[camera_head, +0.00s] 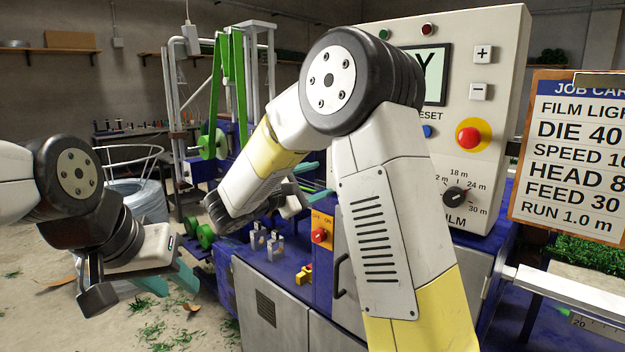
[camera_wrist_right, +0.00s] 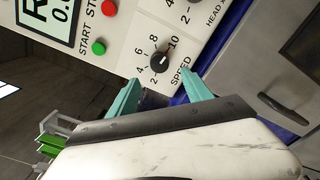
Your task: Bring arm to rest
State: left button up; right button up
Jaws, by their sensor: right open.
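My right arm fills the middle of the head view. Its gripper (camera_head: 314,181) is partly hidden behind the arm there. In the right wrist view the right gripper (camera_wrist_right: 160,78) has its two teal fingers apart with nothing between them. Beyond the fingertips is a black SPEED knob (camera_wrist_right: 160,62) on a light panel; whether a finger touches the panel cannot be told. My left gripper (camera_head: 170,280) hangs at the lower left of the head view, teal fingers apart and empty, over the floor.
A control box (camera_head: 480,130) with a red stop button (camera_head: 468,138) and a FILM knob (camera_head: 456,196) stands behind my right arm. A job card board (camera_head: 570,150) is at the right. The blue machine bed (camera_head: 265,258) lies below; a wire coil (camera_head: 145,200) stands left.

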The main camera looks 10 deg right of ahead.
jog(key=s+d+f+m+g+y, duration=0.25)
jog(key=s+d+g, duration=0.25)
jog(key=s+d, duration=0.3)
jog(key=s+d+f+m+g+y, duration=0.2)
jog(key=s+m, duration=0.1)
jog(key=s, duration=0.3)
jog(key=s+d+f+m+g+y, duration=0.1)
jog(key=s+f+m+y, duration=0.15)
jog(key=s, duration=0.35)
jog(key=s+a+r+m+t+y, duration=0.1)
jog(key=s+a+m+t+y, duration=0.2)
jog(key=s+a+m+y, duration=0.3)
jog(key=s+a+y, duration=0.2)
jog(key=a+y, duration=0.1)
jog(key=shift+a+m, duration=0.15)
jog(key=shift+m, duration=0.25)
jog(key=shift+s, duration=0.1)
